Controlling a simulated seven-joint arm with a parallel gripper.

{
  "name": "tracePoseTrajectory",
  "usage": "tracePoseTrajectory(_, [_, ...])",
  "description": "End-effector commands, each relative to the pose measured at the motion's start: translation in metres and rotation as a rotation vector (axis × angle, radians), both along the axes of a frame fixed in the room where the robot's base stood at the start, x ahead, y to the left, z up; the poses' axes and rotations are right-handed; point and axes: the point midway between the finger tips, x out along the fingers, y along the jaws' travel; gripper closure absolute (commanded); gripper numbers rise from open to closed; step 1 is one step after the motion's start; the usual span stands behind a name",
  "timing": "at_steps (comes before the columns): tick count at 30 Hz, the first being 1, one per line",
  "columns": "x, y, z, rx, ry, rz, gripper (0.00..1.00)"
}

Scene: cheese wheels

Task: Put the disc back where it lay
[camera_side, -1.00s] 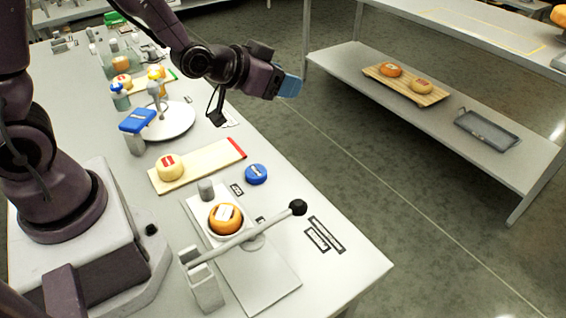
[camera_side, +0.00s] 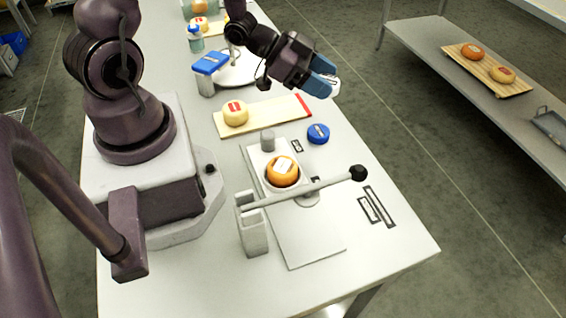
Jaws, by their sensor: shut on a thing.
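My gripper (camera_side: 323,77), with blue fingertips, is above the far right edge of the table, beyond the red end of the cream board. It is shut on a pale thing (camera_side: 335,88), of which only a light edge shows by the fingertips; I cannot tell its full shape. A blue disc (camera_side: 318,133) lies flat on the table, nearer than the gripper and apart from it.
The press lever (camera_side: 315,188) with its black knob (camera_side: 358,173) reaches across to the right. A blue-topped container (camera_side: 209,65) and a white round plate (camera_side: 238,70) stand farther back. A shelf at right holds a wooden board (camera_side: 490,72) with two cheeses.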

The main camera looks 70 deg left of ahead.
Motion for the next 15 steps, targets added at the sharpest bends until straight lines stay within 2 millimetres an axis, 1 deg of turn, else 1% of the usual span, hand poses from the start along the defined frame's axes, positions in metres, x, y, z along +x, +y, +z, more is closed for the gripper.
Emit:
tracePoseTrajectory(1, [-0.01,-0.006,-0.004,-0.002,0.002,-0.079,0.73])
tracePoseTrajectory(4, [-0.033,-0.023,-0.008,-0.001,0.001,-0.264,0.73])
tracePoseTrajectory(9, [-0.073,-0.048,-0.008,0.002,-0.002,-0.548,0.73])
tracePoseTrajectory(12, [-0.091,-0.058,-0.006,0.004,-0.003,-0.67,0.73])
tracePoseTrajectory(15, [-0.102,-0.063,-0.003,0.003,-0.003,-0.744,0.73])
